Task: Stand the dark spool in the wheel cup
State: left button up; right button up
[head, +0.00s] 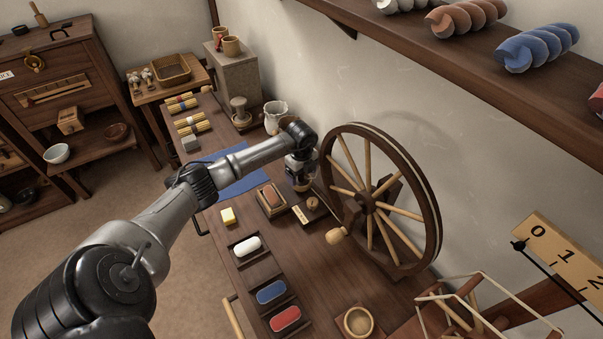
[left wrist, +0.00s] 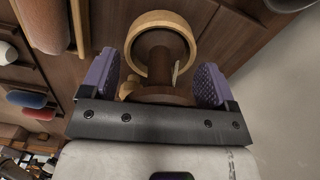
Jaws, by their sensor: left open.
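My left gripper (head: 299,170) is low over the table, left of the spinning wheel. In the left wrist view its purple-padded fingers (left wrist: 155,85) are apart, on either side of a dark brown spool (left wrist: 158,96). The spool's near flange lies between the pads, and its stem runs into a round, pale-rimmed wooden cup (left wrist: 131,46). I cannot tell how deep the spool sits or whether a pad touches it. In the head view the gripper mostly hides them. My right gripper does not show.
The spinning wheel (head: 368,204) stands close on the right. A reddish block in a tray (head: 270,201), and white (head: 247,245), blue (head: 271,291) and red (head: 285,319) pieces lie left and nearer. Another pale round cup (head: 358,321) stands at the front. A blue cloth (head: 240,181) lies behind.

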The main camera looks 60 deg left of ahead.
pick_arm(q)
notch_tip(320, 180, up, 11)
jog(key=p, duration=0.3)
jog(key=shift+r, duration=0.8)
jog(key=shift+f, duration=0.1)
